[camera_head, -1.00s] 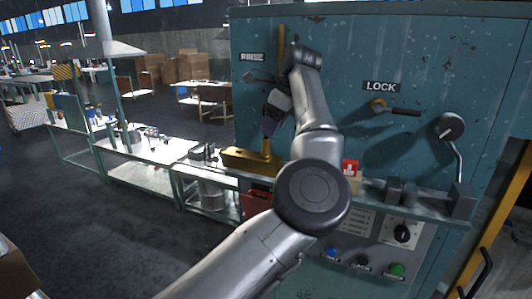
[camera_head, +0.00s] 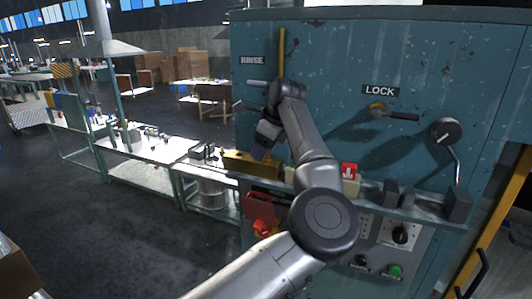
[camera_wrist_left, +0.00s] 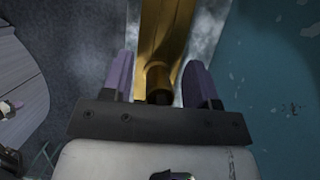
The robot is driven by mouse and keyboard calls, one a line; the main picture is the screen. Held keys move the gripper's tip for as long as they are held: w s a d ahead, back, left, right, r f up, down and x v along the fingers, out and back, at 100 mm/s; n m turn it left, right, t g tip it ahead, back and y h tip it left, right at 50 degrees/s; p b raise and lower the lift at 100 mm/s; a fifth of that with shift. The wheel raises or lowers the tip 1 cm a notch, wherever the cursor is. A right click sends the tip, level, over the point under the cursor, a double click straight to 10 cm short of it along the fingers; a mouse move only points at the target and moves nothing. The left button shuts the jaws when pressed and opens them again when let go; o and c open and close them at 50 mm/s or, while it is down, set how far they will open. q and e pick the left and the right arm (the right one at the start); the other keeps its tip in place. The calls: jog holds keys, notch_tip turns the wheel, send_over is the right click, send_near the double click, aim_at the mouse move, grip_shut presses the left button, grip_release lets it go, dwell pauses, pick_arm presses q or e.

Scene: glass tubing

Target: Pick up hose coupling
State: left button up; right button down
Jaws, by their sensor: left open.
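A brass-coloured fitting (camera_head: 250,165), likely the hose coupling, sits at the left end of the shelf on the teal machine. In the left wrist view its round upright post (camera_wrist_left: 158,80) stands between my purple fingers. My left gripper (camera_head: 262,152) points down over the fitting in the head view and hides its post there. In the left wrist view the left gripper (camera_wrist_left: 160,62) is open, with a gap on both sides of the post. My right gripper is not in view.
The shelf (camera_head: 420,200) on the teal machine (camera_head: 340,60) also carries dark blocks (camera_head: 458,205) on the right. A LOCK lever (camera_head: 402,117) and a crank (camera_head: 446,130) stick out from the panel. A workbench (camera_head: 140,150) stands to the left.

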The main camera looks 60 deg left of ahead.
pick_arm(q)
jog(key=shift+c, duration=0.3)
grip_shut()
jog(key=shift+r, duration=0.1)
